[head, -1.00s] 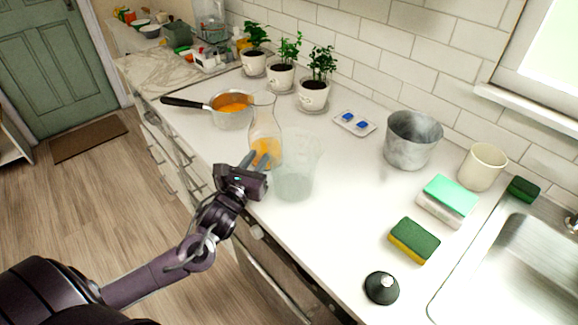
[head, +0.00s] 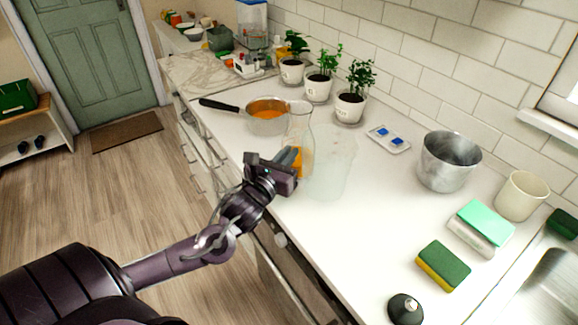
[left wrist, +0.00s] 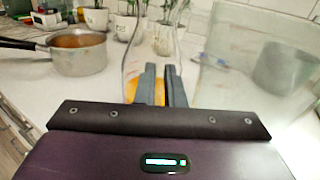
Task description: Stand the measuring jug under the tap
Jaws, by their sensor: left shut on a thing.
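The measuring jug (head: 332,165) is a clear, faintly visible vessel over the counter, right of a glass carafe with orange liquid. My left gripper (head: 291,158) is at its left side, fingers nearly together and shut on it; the clear grip point is hard to make out. In the left wrist view the jug (left wrist: 250,75) is large, just right of the fingers (left wrist: 162,85), and looks slightly raised. The tap is not in view; only part of the steel sink (head: 535,285) shows at the lower right. My right gripper is not in view.
The carafe (head: 300,122) stands just behind the fingers, close to the jug. A saucepan (head: 268,124) and potted plants (head: 350,106) are behind. A metal pot (head: 448,162), cream cup (head: 521,196), sponges (head: 443,266) and black lid (head: 405,309) are to the right. The middle counter is clear.

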